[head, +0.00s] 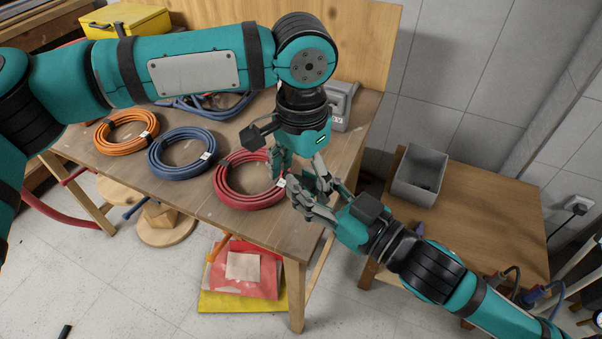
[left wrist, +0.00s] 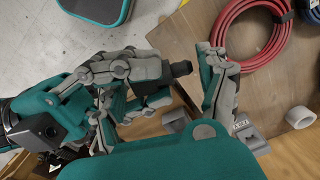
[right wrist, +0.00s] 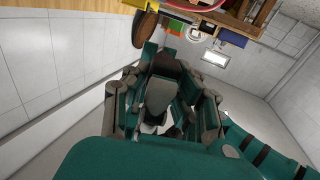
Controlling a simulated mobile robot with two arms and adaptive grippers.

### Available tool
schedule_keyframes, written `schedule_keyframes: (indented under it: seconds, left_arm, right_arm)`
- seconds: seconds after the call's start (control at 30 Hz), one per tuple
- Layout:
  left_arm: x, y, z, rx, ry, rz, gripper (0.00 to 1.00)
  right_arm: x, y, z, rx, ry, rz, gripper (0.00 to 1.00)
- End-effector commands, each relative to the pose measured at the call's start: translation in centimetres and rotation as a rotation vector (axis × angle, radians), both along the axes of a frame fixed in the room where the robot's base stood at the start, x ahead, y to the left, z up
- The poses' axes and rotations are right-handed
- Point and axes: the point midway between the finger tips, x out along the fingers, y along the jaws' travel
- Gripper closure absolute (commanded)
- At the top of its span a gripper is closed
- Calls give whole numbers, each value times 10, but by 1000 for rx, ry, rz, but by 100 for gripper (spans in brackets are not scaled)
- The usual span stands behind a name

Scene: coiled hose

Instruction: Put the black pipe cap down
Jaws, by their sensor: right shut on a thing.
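The black pipe cap (left wrist: 181,68) appears as a short dark piece at the fingertips of my right gripper in the left wrist view. My right gripper (head: 314,194) is shut on it, reaching in from the lower right in the head view. My left gripper (head: 296,176) hangs over the workbench's right front edge, close against the right one. In the left wrist view its fingers are spread apart, around the cap and the right gripper's tips, and seem not to close on it. In the head view the fingers overlap and hide the cap. I cannot make it out in the right wrist view.
Orange (head: 127,132), blue (head: 182,149) and red (head: 232,203) hose coils lie on the workbench (head: 205,205). A grey ring (left wrist: 299,117) and grey block (left wrist: 250,137) sit near the left gripper. A grey open bin (head: 419,176) stands on the low right table (head: 480,215), which has free room.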

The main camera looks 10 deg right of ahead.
Motion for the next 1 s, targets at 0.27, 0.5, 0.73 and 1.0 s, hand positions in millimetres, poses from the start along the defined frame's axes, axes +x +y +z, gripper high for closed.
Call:
schedule_keyframes:
  seconds: [0.27,0.5,0.73,1.0]
  left_arm:
    - [0,0,0,-1,1,-1,63]
    - [-1,-1,0,-1,2,-2,71]
    - [0,0,0,-1,1,0,71]
    - [0,0,0,0,0,0,71]
  right_arm:
    - [0,0,0,0,0,0,100]
    - [0,0,0,0,0,0,57]
    - [0,0,0,0,0,0,49]
    - [-1,1,-24,-160,-84,-2,49]
